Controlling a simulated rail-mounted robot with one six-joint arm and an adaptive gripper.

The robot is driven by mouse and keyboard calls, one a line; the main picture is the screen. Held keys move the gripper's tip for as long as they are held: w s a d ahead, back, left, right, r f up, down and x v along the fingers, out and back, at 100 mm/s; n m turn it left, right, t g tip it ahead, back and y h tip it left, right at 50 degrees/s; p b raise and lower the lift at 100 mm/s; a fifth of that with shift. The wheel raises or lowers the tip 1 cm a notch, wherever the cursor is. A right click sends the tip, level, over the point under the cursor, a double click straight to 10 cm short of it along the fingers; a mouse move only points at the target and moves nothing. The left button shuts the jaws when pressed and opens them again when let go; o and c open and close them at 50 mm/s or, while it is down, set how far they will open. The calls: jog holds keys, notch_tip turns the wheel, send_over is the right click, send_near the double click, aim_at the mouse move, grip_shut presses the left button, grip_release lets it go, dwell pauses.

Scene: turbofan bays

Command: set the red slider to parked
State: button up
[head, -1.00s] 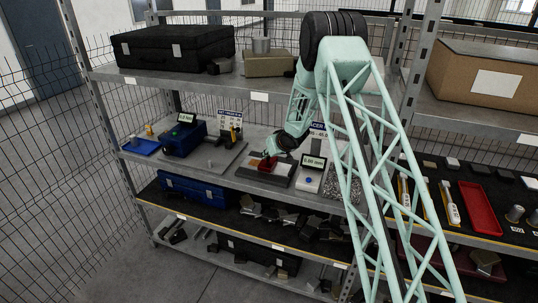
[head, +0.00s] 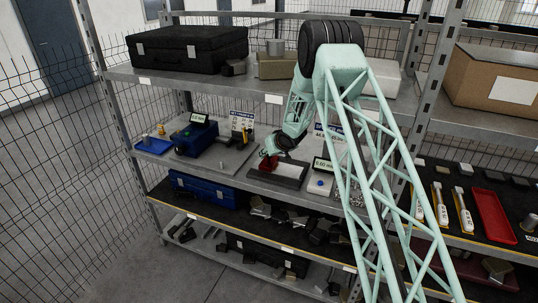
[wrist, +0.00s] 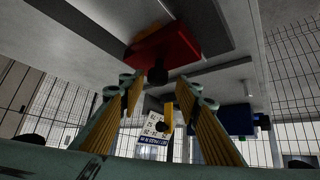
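The red slider (head: 267,164) sits at the back left of a dark, flat base (head: 285,178) on the middle shelf. In the wrist view the red slider (wrist: 170,48) is a red block with a black knob (wrist: 158,75) pointing towards my gripper. My gripper (head: 274,152) is right at the slider in the head view and hides part of it. In the wrist view the fingers of my gripper (wrist: 157,84) are apart, one on each side of the knob. I cannot tell whether they touch it. Any markings for parked are not readable.
A white unit with a display (head: 321,168) stands right of the base. A blue device (head: 197,138) and a blue tray (head: 154,146) are to the left. The upper shelf (head: 200,84) overhangs. A red tray (head: 490,215) lies on the right-hand rack.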

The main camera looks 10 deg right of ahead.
jog(key=shift+s+d, duration=0.1)
jog(key=v, duration=1.1)
jog(key=shift+s+r, duration=0.2)
jog(key=shift+r, duration=0.2)
dwell(0.6)
